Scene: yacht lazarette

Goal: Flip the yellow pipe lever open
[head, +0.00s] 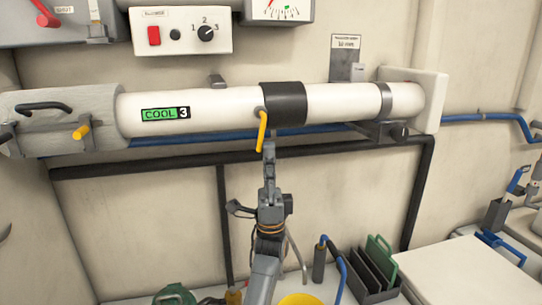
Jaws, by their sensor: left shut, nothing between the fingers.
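The yellow pipe lever (262,131) hangs down from the dark collar (288,104) on the white pipe (218,103), which carries a green "COOL 3" label. The lever slants slightly, its lower end a little left of its top. My left gripper (269,150) is below the collar with its fingers pointing up. Its fingers are shut and empty. The tips are close to the lever's lower end, on its right; I cannot tell whether they touch. My right gripper is not in view.
A second, smaller yellow handle (81,132) sits on the grey sleeve (62,110) at left. Dark and blue pipes run below the white pipe. A control box (182,32) is above. A dark rack (372,275) and a yellow container (300,299) stand below.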

